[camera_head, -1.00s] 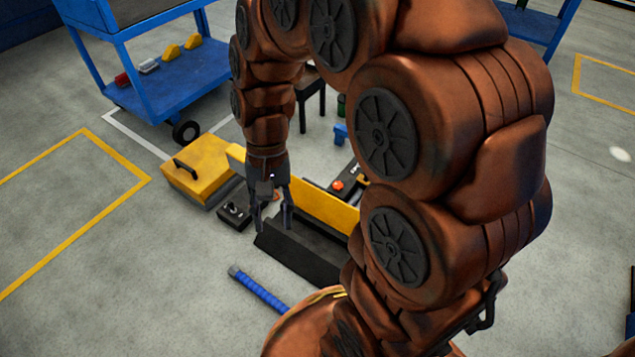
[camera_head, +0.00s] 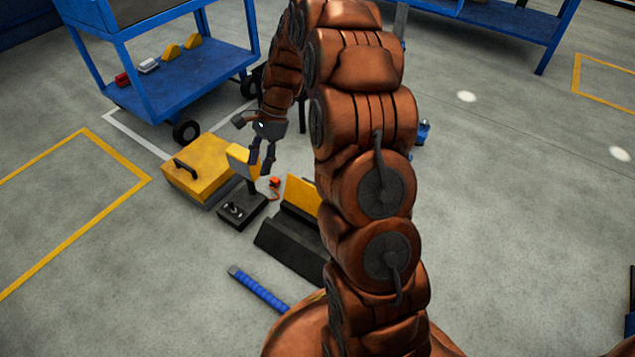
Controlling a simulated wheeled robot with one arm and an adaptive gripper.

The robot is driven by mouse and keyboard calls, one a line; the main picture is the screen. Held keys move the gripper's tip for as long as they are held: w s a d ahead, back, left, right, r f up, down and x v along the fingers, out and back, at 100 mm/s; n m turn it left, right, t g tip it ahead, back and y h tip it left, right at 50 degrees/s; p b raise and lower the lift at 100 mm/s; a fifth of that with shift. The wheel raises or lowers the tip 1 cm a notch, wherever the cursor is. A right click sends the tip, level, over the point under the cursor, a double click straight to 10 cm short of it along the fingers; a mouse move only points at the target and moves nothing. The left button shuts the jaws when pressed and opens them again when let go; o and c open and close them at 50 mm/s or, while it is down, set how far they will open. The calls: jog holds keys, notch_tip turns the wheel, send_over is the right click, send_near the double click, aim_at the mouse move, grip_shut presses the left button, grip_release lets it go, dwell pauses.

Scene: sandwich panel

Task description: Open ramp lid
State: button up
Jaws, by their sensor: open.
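A yellow box-like cover (camera_head: 200,168) with a black handle (camera_head: 185,166) lies low on the floor, left of my gripper. It looks closed. A dark sloped ramp-like block (camera_head: 290,242) with an upright yellow panel (camera_head: 302,194) stands to the right, partly hidden by my arm. I cannot tell for sure which yellow part is the ramp lid. My gripper (camera_head: 264,174) is open and points down, just right of a small yellow upright piece (camera_head: 240,160) and behind a dark box (camera_head: 242,206). I cannot tell whether it touches the yellow piece.
A blue cart (camera_head: 185,78) stands behind on wheels, with small yellow, red and white items on it. A blue-handled bar (camera_head: 260,290) lies on the floor in front. A blue table (camera_head: 490,20) is at the back right. The floor on the left is clear.

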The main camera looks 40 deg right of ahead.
jog(key=w+d+f+m+t+y, duration=0.1)
jog(key=w+d+f+m+t, duration=0.1)
jog(key=w+d+f+m, duration=0.85)
jog(key=s+d+f+m+t+h, duration=0.1)
jog(key=d+f+m, duration=0.2)
jog(key=d+f, duration=0.6)
jog(key=s+d+f+m+t, duration=0.1)
jog(key=s+d+f+m, duration=0.15)
jog(key=d+f, duration=0.65)
jog(key=shift+m, duration=0.4)
jog(key=x, duration=0.2)
jog(key=b+x, duration=0.1)
jog(key=x, duration=0.2)
jog(key=w+b+x, duration=0.1)
jog(key=x, duration=0.1)
jog(key=shift+a+f, duration=0.1)
jog(key=shift+a, duration=0.2)
grip_shut()
